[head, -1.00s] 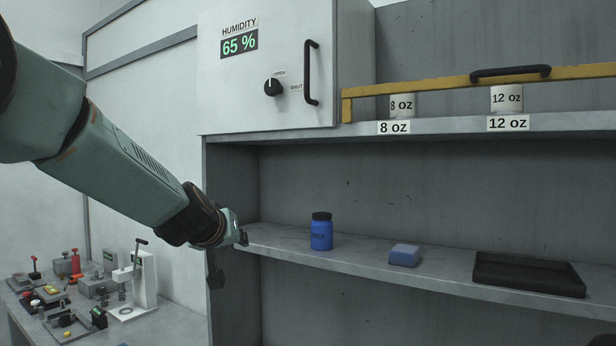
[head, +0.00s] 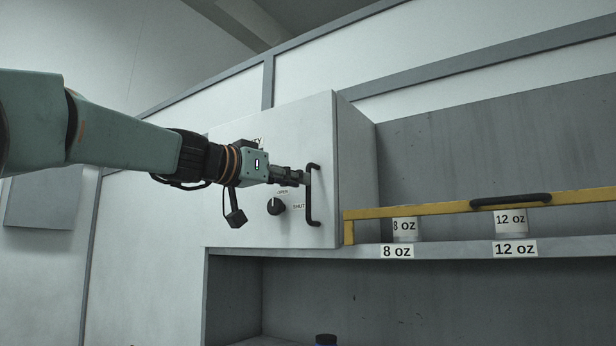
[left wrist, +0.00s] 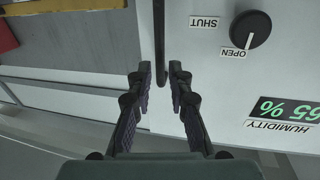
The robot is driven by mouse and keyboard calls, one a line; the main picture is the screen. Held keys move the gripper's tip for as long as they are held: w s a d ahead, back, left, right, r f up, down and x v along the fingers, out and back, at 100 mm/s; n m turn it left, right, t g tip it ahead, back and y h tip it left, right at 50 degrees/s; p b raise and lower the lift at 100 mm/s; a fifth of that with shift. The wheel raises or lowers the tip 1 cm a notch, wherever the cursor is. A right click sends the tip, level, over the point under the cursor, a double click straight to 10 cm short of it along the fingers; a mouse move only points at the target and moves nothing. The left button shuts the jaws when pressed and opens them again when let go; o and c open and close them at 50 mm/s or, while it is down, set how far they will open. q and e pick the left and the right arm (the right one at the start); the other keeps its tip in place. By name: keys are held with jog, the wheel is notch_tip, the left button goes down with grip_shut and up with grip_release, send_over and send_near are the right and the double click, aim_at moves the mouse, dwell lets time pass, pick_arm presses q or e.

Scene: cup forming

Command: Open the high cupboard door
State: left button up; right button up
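The high cupboard door (head: 235,225) is a pale panel that looks closed, with a black vertical bar handle (head: 312,205) near its right edge. My left gripper (head: 300,178) is at the upper part of the handle. In the left wrist view, turned upside down, my left gripper (left wrist: 161,75) has its fingers apart, with the end of the handle (left wrist: 159,40) between or just beyond the tips; contact cannot be told. A black knob (head: 275,206) sits left of the handle; in the wrist view the knob's (left wrist: 250,29) white mark points toward OPEN. My right gripper is not in view.
A yellow rail (head: 420,210) with a black handle runs right of the cupboard, before the 8 oz (head: 405,229) and 12 oz (head: 511,222) cups on their shelf. The humidity display (left wrist: 287,107) reads 65 %. Space in front of the door looks free apart from my arm.

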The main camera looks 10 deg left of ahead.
aim_at(309, 216)
pick_arm(q)
jog(key=p+x, duration=0.1)
jog(key=x, duration=0.3)
jog(key=shift+w+d+p, duration=0.2)
jog(key=shift+w+p, duration=0.05)
jog(key=shift+p, duration=0.05)
jog(key=shift+w+f, duration=0.1)
jog(key=shift+w, duration=0.1)
jog(key=shift+s+a, duration=0.1)
jog(key=shift+a, duration=0.1)
jog(key=shift+s, duration=0.3)
jog(key=shift+d, duration=0.25)
jog(key=c, duration=0.3)
jog(key=shift+w+a, duration=0.15)
jog(key=shift+w, duration=0.05)
grip_shut()
